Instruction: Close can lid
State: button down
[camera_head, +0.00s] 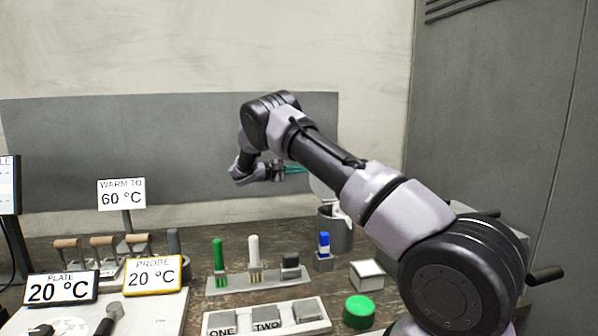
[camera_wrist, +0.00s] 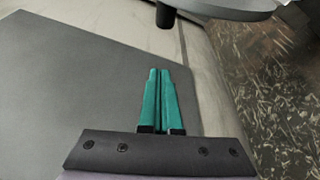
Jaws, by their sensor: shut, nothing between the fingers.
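The grey can (camera_head: 336,235) stands on the bench behind my forearm, and my arm covers its right side. Its pale lid (camera_head: 322,187) stands raised above the can's rim, partly hidden by my arm. In the wrist view, a grey disc with a dark knob, which looks like the lid (camera_wrist: 225,9), crosses the top edge. My gripper (camera_head: 299,169) is to the left of the raised lid, at about its upper edge. Its teal fingers (camera_wrist: 158,72) are together and empty, and appear apart from the lid in the wrist view.
A rack of brushes (camera_head: 254,280), a blue-capped bottle (camera_head: 324,253), a white box (camera_head: 367,274) and a green button (camera_head: 359,310) stand in front of the can. Temperature signs (camera_head: 152,275) are at left. A grey panel (camera_head: 120,150) stands behind the bench.

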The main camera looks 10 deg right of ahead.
jog(key=s+d, duration=0.2)
jog(key=d, duration=0.4)
jog(key=shift+r, duration=0.3)
jog(key=shift+r, duration=0.1)
jog(key=s+r+m+h, duration=0.3)
jog(key=s+m, duration=0.7)
jog(key=s, duration=0.1)
jog(key=s+f+m+g+h, duration=0.2)
jog(key=s+f+m+g, duration=0.2)
jog(key=s+f+m, duration=0.3)
jog(key=shift+s+f+m+h, duration=0.4)
jog(key=shift+s+m, duration=1.15)
jog(key=shift+m, duration=1.65)
jog(key=shift+a, duration=0.1)
